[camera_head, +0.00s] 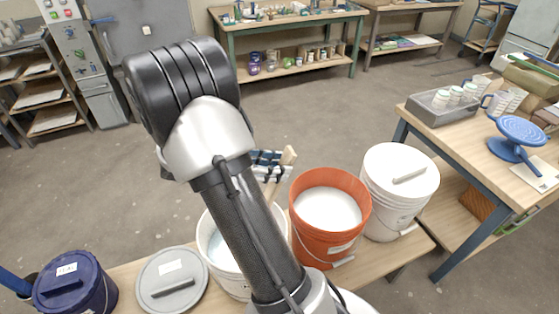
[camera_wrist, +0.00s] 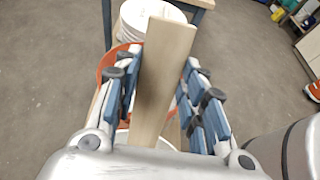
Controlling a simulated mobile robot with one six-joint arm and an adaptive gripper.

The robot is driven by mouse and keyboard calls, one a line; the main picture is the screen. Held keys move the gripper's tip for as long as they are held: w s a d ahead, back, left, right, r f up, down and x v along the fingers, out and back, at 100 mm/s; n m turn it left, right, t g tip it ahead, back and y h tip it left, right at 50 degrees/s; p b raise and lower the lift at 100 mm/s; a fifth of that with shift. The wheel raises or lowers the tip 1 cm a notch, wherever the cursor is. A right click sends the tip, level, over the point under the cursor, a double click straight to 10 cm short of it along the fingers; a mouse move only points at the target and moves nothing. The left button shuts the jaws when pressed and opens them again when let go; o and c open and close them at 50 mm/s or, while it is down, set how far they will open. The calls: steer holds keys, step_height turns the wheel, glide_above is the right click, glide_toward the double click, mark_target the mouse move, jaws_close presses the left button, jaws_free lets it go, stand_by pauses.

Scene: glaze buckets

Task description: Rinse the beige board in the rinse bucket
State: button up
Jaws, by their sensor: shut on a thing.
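My gripper (camera_head: 269,166) is shut on the beige board (camera_head: 288,158), whose flat face fills the middle of the wrist view (camera_wrist: 165,70) between the blue finger pads. The board's near end is hidden low in that view. The open white bucket (camera_head: 206,240) with pale bluish liquid is partly hidden by my arm; no label shows to name it the rinse bucket. Its white rim shows below the board in the wrist view (camera_wrist: 122,138). The board appears above the buckets; its exact height is unclear.
An orange bucket (camera_head: 298,229) of white glaze stands right of the open white bucket. A lidded white bucket (camera_head: 383,205) is further right. A grey lid (camera_head: 158,268) and a dark blue bucket (camera_head: 70,290) are left. A worktable (camera_head: 420,122) stands right.

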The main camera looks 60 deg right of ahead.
steer(key=f+b, duration=0.1)
steer(key=f, duration=0.1)
steer(key=a+f, duration=0.1)
steer(key=f, duration=0.1)
steer(key=w+a+f+b, duration=0.1)
steer(key=shift+w+f+b, duration=0.1)
steer(key=shift+f+b, duration=0.2)
steer(key=shift+f, duration=0.1)
steer(key=shift+w+a+f, duration=0.2)
steer(key=shift+a+f, duration=0.1)
steer(key=shift+f, duration=0.5)
steer(key=shift+w+a+f, duration=0.2)
steer(key=shift+a+f, duration=0.05)
steer(key=shift+f, duration=0.5)
steer(key=shift+w+a+f, duration=0.2)
steer(key=shift+a+f, duration=0.1)
steer(key=shift+f, duration=0.5)
